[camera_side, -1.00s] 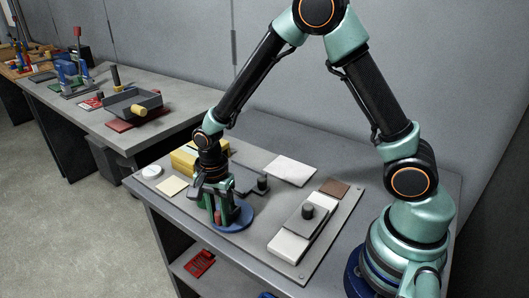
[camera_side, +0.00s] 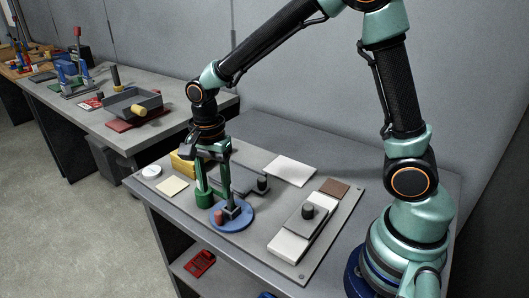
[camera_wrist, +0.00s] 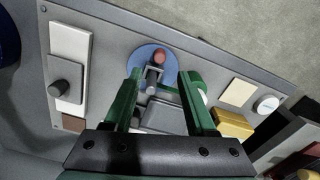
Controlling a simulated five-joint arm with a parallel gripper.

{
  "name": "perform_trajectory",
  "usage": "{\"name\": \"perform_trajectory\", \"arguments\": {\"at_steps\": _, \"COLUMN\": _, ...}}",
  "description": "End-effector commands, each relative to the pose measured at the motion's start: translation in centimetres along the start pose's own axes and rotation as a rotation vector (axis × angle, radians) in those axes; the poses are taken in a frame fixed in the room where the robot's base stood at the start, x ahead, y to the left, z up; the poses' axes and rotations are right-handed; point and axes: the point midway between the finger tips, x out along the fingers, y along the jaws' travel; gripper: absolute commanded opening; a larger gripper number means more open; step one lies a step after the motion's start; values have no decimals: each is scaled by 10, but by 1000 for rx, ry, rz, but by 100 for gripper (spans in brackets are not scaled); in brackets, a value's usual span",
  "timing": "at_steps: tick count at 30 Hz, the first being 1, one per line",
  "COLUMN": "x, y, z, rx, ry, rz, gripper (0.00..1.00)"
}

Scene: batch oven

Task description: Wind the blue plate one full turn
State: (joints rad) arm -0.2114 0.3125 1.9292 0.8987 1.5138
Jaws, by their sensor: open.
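The blue plate (camera_side: 243,222) is a round disc lying flat near the front of the grey board. A red knob (camera_side: 219,217) and a small dark grey block (camera_side: 235,211) stand on it. In the wrist view the plate (camera_wrist: 138,57) shows beyond my fingers, with the red knob (camera_wrist: 160,57) at its far side and the grey block (camera_wrist: 152,80) nearer. My gripper (camera_side: 215,195) points down above the plate, open and empty. In the wrist view its green fingers (camera_wrist: 162,76) stand either side of the grey block; I cannot tell their exact height above the plate.
A grey slider with a dark knob (camera_side: 308,211) lies right of the plate. A dark block with a knob (camera_side: 263,184) stands close behind it. A yellow block (camera_side: 185,163), a cream pad (camera_side: 172,187) and a white disc (camera_side: 152,171) lie to the left. A white pad (camera_side: 290,170) lies behind.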

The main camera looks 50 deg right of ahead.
Motion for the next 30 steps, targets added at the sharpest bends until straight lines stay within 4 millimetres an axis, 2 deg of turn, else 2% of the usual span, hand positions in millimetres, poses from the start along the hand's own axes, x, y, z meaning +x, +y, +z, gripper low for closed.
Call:
{"name": "perform_trajectory", "arguments": {"at_steps": 1, "x": -9, "y": -1, "z": 0, "rx": 0, "ry": 0, "rz": -5, "gripper": 56}}
{"name": "perform_trajectory", "arguments": {"at_steps": 6, "x": -26, "y": 0, "z": 0, "rx": 0, "ry": 0, "rz": -3, "gripper": 56}}
{"name": "perform_trajectory", "arguments": {"at_steps": 20, "x": -32, "y": 1, "z": -1, "rx": -9, "ry": 0, "rz": -5, "gripper": 56}}
{"name": "perform_trajectory", "arguments": {"at_steps": 25, "x": -53, "y": 10, "z": -9, "rx": -139, "ry": 9, "rz": -60, "gripper": 56}}
{"name": "perform_trajectory", "arguments": {"at_steps": 30, "x": -86, "y": 35, "z": -24, "rx": -409, "ry": 56, "rz": -161, "gripper": 56}}
